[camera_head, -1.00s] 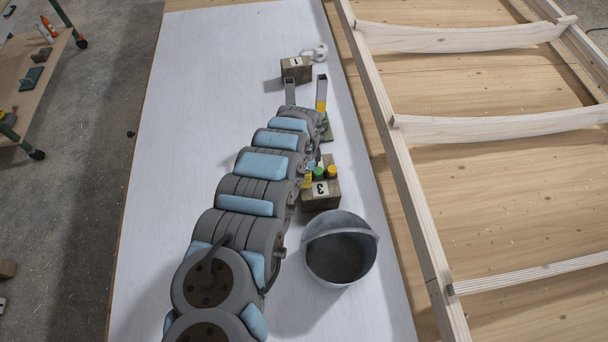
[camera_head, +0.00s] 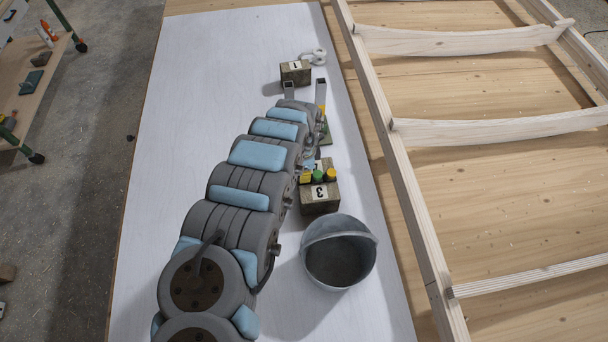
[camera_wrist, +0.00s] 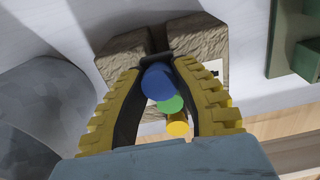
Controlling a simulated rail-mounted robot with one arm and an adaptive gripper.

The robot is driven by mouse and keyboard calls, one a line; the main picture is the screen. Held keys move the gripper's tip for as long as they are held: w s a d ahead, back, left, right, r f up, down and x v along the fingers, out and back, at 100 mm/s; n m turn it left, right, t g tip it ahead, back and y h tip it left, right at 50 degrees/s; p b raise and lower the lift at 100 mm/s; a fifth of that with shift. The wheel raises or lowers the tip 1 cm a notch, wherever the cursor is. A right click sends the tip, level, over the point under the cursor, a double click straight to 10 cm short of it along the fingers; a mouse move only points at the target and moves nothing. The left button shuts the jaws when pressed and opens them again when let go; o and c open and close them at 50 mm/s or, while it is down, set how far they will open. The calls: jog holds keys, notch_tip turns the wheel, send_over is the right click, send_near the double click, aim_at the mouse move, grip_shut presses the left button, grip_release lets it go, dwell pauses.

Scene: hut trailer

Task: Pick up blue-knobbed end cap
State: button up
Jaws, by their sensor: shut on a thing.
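In the wrist view, my gripper (camera_wrist: 157,65) has its yellow ridged fingers closed around the blue-knobbed end cap (camera_wrist: 157,82). The blue knob shows between the fingers; the rest of the cap is hidden. A green knob (camera_wrist: 172,104) and a yellow knob (camera_wrist: 177,126) line up just beyond it, over a worn block. In the head view, the block marked 3 (camera_head: 319,200) stands on the white board, with the green knob (camera_head: 317,175) and yellow knob (camera_head: 331,174) at its top. My arm hides the blue knob there and most of my gripper.
A grey bucket (camera_head: 338,265) stands close in front of the block. A block marked 1 (camera_head: 295,72) stands farther back, and a green part (camera_wrist: 297,40) shows in the wrist view. A wooden frame (camera_head: 405,190) runs along the right. The board's left side is clear.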

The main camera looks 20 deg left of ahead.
jog(key=s+r+p, duration=0.1)
jog(key=r, duration=0.1)
jog(key=s+d+r, duration=0.1)
jog(key=s+r, duration=0.1)
jog(key=s+r+p, duration=0.1)
jog(key=s+r, duration=0.1)
jog(key=shift+d+r+p, duration=0.25)
jog(key=shift+r+p, duration=0.05)
jog(key=s+d+r+p, duration=0.1)
jog(key=s+p, duration=0.1)
jog(key=p, duration=0.2)
jog(key=s+d+r+p, duration=0.1)
jog(key=s+p, duration=0.2)
jog(key=p, duration=0.1)
jog(key=s+d+r+p, duration=0.1)
jog(key=s+p, duration=0.1)
jog(key=p, duration=0.2)
jog(key=shift+s+d+r, duration=0.25)
jog(key=shift+s+r, duration=0.05)
jog(key=shift+s, duration=0.1)
jog(key=shift+d, duration=0.1)
